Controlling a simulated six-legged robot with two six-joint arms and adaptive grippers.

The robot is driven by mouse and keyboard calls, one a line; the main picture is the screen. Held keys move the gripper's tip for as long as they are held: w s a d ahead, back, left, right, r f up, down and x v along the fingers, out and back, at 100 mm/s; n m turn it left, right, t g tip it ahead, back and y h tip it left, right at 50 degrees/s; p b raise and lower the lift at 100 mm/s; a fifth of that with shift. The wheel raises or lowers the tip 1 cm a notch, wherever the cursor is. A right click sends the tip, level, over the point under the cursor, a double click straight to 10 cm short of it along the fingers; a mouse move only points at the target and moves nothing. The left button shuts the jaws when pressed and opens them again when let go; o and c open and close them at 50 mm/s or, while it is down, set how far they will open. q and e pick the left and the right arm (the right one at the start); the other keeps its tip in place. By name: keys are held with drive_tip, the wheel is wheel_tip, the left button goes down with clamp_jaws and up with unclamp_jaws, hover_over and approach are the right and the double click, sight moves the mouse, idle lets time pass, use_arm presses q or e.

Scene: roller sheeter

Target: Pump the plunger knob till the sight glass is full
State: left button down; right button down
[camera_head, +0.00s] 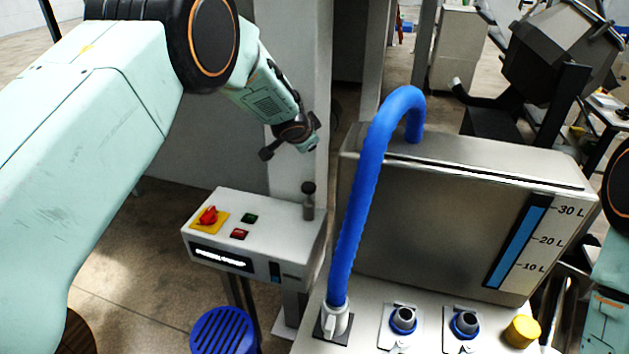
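A dark plunger knob (308,187) stands upright on a short grey stem at the right rear of the white control box (200,238). A small dark window with blue in it (275,272), which looks like the sight glass, is on the box's front face; its exact level is too small to read. My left gripper (290,151) is above and slightly left of the knob, apart from it. Its fingers are spread and nothing shows between them. My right arm shows only at the right edge; its gripper is out of view.
A thick blue hose (362,195) arches right of the knob to a metal tank (430,220) with a litre gauge (518,241). A column (297,60) stands behind.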

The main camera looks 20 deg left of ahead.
sight(309, 187)
use_arm(q)
drive_tip(key=f+b, duration=0.2)
drive_tip(key=f, duration=0.1)
drive_tip(key=f+b, duration=0.1)
drive_tip(key=b, duration=0.1)
drive_tip(key=shift+s+d+f, duration=0.15)
drive_tip(key=shift+s+f, duration=0.15)
drive_tip(key=shift+s, duration=0.05)
drive_tip(key=shift+s+f+b, duration=0.15)
drive_tip(key=shift+f+b, duration=0.15)
drive_tip(key=shift+b, duration=0.05)
drive_tip(key=f+b, duration=0.3)
drive_tip(key=shift+w+a+f, duration=0.25)
drive_tip(key=shift+w+f, duration=0.1)
drive_tip(key=shift+f, duration=0.05)
drive_tip(key=shift+d+f+b, duration=0.1)
drive_tip(key=shift+f+b, duration=0.05)
drive_tip(key=shift+b, duration=0.15)
drive_tip(key=shift+s, duration=0.1)
drive_tip(key=shift+s+r, duration=0.2)
drive_tip(key=shift+w+f, duration=0.2)
drive_tip(key=shift+w, duration=0.05)
